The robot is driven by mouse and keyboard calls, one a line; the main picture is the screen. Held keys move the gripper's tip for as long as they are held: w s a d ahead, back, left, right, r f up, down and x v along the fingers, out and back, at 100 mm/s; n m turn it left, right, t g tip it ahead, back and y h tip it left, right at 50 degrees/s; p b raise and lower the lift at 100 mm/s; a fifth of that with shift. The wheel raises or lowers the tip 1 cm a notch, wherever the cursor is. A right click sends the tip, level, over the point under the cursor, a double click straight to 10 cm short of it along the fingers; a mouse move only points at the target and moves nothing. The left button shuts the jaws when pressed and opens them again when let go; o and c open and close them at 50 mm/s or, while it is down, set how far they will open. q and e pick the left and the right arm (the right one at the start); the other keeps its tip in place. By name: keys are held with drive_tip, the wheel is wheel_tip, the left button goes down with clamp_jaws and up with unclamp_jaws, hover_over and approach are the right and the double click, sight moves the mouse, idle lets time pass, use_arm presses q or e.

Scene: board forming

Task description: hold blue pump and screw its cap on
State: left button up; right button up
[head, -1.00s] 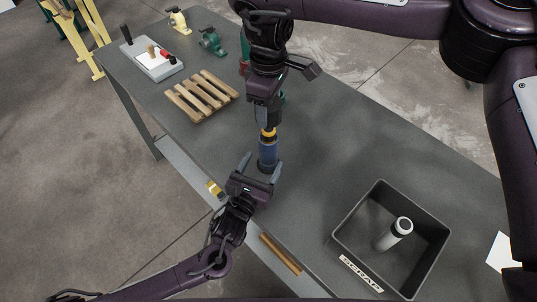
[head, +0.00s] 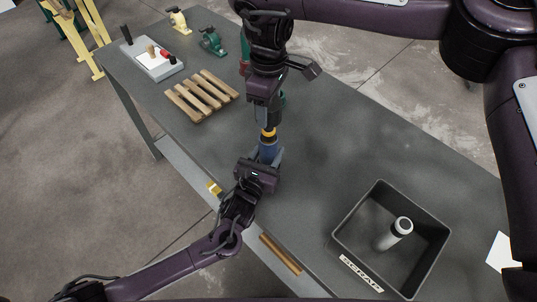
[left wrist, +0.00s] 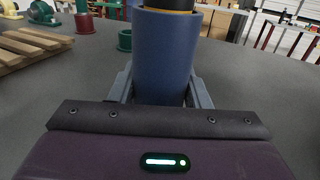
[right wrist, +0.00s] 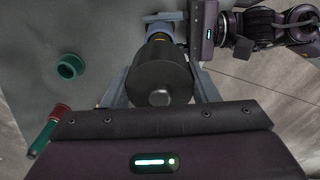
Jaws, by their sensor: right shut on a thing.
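The blue pump (head: 268,151) stands upright on the bench, with a yellow band (head: 268,133) at its top. It fills the middle of the left wrist view (left wrist: 166,55). My left gripper (head: 267,157) has its fingers on either side of the blue body; they look open around it. My right gripper (head: 269,116) points down from above, shut on the black cap (right wrist: 159,70) over the pump's top. The right wrist view shows the cap between the fingers. Whether the cap touches the pump's thread is hidden.
A dark scrap bin (head: 345,228) with a grey cylinder (head: 396,232) stands at the right. A wooden pallet (head: 190,103) lies left of the pump. Bench between pump and bin is clear.

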sight(268, 130)
use_arm(q)
drive_tip(key=c, duration=0.6)
use_arm(e)
drive_tip(key=shift+f, duration=2.45)
drive_tip(key=shift+f, duration=0.1)
drive_tip(key=shift+f, duration=0.8)
use_arm(q)
clamp_jaws()
use_arm(e)
drive_tip(key=shift+f, duration=0.6)
